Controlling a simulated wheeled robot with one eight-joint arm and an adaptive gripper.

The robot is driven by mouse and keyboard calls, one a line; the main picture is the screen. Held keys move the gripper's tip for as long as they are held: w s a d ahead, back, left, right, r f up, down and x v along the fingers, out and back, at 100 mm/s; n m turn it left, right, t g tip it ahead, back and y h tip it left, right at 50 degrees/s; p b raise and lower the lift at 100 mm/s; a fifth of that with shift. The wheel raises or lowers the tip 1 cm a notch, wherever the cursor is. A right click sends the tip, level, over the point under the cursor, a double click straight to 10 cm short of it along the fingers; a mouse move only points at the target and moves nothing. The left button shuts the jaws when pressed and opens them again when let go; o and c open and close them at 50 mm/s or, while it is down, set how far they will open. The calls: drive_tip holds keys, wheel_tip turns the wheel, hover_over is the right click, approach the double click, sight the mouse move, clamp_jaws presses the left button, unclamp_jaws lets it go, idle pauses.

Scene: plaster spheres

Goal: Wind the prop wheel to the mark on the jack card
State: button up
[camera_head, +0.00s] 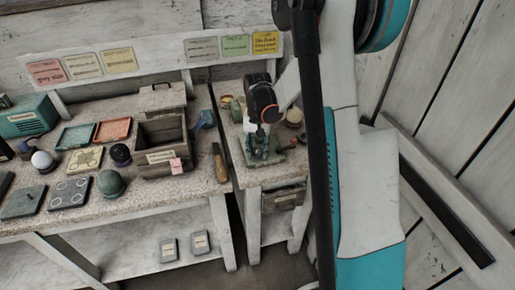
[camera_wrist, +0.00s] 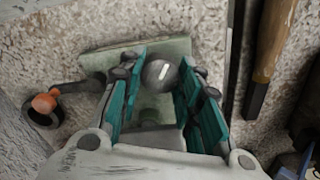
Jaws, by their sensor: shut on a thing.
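In the wrist view, my gripper (camera_wrist: 161,66) has its teal fingers closed on both sides of a round grey wheel-like knob (camera_wrist: 161,73) with a white line on its top, which appears to be the prop wheel. It sits over a pale green base plate (camera_wrist: 179,47). In the head view, my gripper (camera_head: 262,150) points down at the green device on the small right-hand stand, hiding most of it. A yellow card (camera_head: 265,43) at the right end of the wall rail seems to be the jack card; its small text is hard to read.
A crank with an orange knob (camera_wrist: 45,103) lies left of the plate in the wrist view. A wooden-handled tool (camera_wrist: 273,40) lies to its right. In the head view, a wooden box (camera_head: 165,135) and trays crowd the left bench; a plank wall stands right.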

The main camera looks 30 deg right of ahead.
sight(257, 149)
idle(0.3)
drive_tip(key=o, duration=0.8)
wheel_tip(257, 149, up, 12)
drive_tip(key=shift+o, duration=0.5)
